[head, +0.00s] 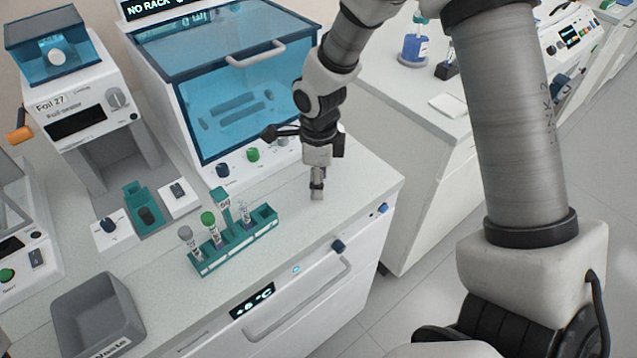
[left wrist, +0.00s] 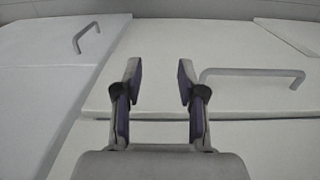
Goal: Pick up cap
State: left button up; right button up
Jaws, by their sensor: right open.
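My right gripper (head: 317,190) points straight down over the bare counter, right of the tube rack, and is seen edge-on. No separate loose cap can be made out; anything at its fingertips is too small or hidden to tell. The teal rack (head: 236,247) holds upright tubes: one with a grey cap (head: 185,232), one with a green cap (head: 208,218), and one at the right (head: 245,213) whose top is unclear. My left gripper (left wrist: 157,70) is open and empty in the left wrist view, in front of pale cabinet fronts.
A glass-fronted cabinet (head: 230,95) stands behind the right gripper. A foil sealer (head: 75,110) stands at the back left, and a grey waste bin (head: 97,312) at the front left.

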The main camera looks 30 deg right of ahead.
jog(key=shift+s+r, duration=0.1)
jog(key=c, duration=0.8)
jog(key=shift+o, duration=0.2)
